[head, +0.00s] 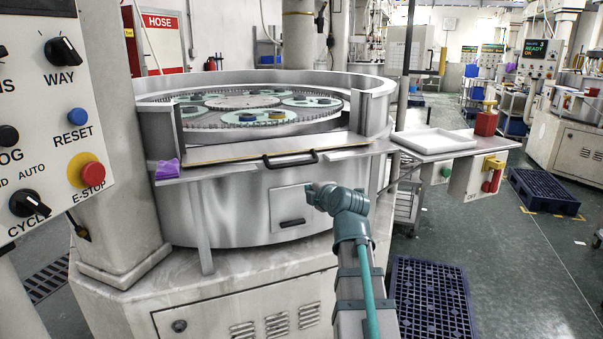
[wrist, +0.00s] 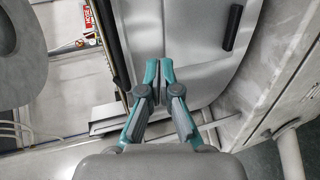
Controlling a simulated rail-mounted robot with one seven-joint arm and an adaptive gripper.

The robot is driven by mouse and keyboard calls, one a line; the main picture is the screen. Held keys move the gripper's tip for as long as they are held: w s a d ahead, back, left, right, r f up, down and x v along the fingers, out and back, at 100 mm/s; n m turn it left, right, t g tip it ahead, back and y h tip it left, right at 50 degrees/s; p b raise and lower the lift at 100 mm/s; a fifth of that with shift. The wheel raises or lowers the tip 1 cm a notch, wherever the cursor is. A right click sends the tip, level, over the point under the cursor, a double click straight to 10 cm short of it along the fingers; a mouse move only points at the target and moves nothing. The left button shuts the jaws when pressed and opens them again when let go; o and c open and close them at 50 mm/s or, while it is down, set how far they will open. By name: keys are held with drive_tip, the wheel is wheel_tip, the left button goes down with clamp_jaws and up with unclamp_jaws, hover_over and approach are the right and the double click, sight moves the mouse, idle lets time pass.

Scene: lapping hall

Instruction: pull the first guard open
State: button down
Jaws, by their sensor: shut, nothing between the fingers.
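The guard at the front of the round lapping machine has a black bar handle (head: 290,159) on its upper front edge, below a yellowish strip (head: 255,150). My gripper (head: 312,188) is in front of the drum, below and right of that handle and apart from it. In the wrist view my gripper's fingers (wrist: 159,73) are together with nothing between them. A long dark bar (wrist: 112,50) runs left of the fingertips there; I cannot tell if it is the handle. Whether the guard is latched does not show.
A small hatch (head: 292,208) with a black pull is below the handle; a black pull (wrist: 232,28) shows in the wrist view. A purple cloth (head: 167,169) lies at the ledge's left end. A blue pallet (head: 432,297) lies on the floor.

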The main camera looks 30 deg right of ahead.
drive_tip(key=w+d+f+n+t+h+p, duration=0.1)
drive_tip(key=d+f+n+h, duration=0.25)
drive_tip(key=f, duration=0.45)
drive_tip(key=w+d+f+n+t+h+p, duration=0.1)
drive_tip(key=d+f+n+t+h, duration=0.2)
drive_tip(key=f, duration=0.5)
drive_tip(key=s+a+r+n+t+y, duration=0.2)
drive_tip(key=a+r+n+t+y, duration=0.45)
drive_tip(key=n, duration=0.55)
drive_tip(key=shift+g+h, duration=0.25)
drive_tip(key=shift+h, duration=0.25)
drive_tip(key=p+x, duration=0.1)
drive_tip(key=x, duration=0.4)
drive_tip(key=p+x, duration=0.1)
drive_tip(key=x, duration=0.5)
drive_tip(key=shift+s+d+r, duration=0.1)
drive_tip(key=shift+r, duration=0.25)
drive_tip(key=shift+r+p, duration=0.45)
drive_tip(key=shift+r, duration=1.3)
